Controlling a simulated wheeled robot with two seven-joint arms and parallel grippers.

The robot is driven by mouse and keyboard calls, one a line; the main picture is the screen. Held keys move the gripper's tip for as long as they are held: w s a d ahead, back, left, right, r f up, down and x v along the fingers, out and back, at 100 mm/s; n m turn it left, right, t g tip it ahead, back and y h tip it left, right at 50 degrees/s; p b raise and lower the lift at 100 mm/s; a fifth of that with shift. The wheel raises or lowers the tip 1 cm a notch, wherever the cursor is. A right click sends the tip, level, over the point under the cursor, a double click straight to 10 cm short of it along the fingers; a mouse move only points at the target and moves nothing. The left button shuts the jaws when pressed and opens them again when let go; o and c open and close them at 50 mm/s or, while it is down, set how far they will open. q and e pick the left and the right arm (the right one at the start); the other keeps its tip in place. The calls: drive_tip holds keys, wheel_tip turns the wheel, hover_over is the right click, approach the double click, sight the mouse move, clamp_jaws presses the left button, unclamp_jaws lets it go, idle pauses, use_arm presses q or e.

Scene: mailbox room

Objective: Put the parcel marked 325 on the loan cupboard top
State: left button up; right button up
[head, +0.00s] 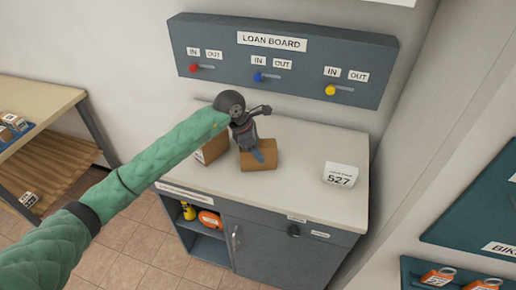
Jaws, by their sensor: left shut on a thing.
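My left gripper (257,154) reaches down over the loan cupboard top (300,195) and is shut on a small brown parcel (259,163). The parcel is at the cupboard top, near its middle; whether it rests on the surface or hangs just above it I cannot tell. No number shows on it from here. A second brown box (214,148) is just left of it, partly hidden by my arm and gripper. My right gripper is not in view.
A white item marked 527 (340,175) stands on the right of the cupboard top. The loan board (285,62) with red, blue and yellow sliders is on the wall behind. A wooden table (38,98) stands at left. The cupboard top's front is clear.

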use_arm(q)
drive_tip(key=o, duration=1.2)
drive_tip(key=shift+o, duration=0.2)
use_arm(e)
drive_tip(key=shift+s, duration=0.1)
use_arm(q)
drive_tip(key=shift+r, duration=0.1)
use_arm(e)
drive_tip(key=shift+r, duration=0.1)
use_arm(q)
drive_tip(key=shift+a+r, duration=0.15)
drive_tip(key=shift+r, duration=0.1)
drive_tip(key=shift+b+v, duration=0.5)
drive_tip(key=shift+v, duration=0.35)
drive_tip(key=b+v, duration=0.2)
drive_tip(key=v, duration=0.5)
drive_tip(key=shift+a+r+b, duration=0.2)
drive_tip(key=shift+r+b, duration=0.2)
drive_tip(key=shift+v, duration=0.95)
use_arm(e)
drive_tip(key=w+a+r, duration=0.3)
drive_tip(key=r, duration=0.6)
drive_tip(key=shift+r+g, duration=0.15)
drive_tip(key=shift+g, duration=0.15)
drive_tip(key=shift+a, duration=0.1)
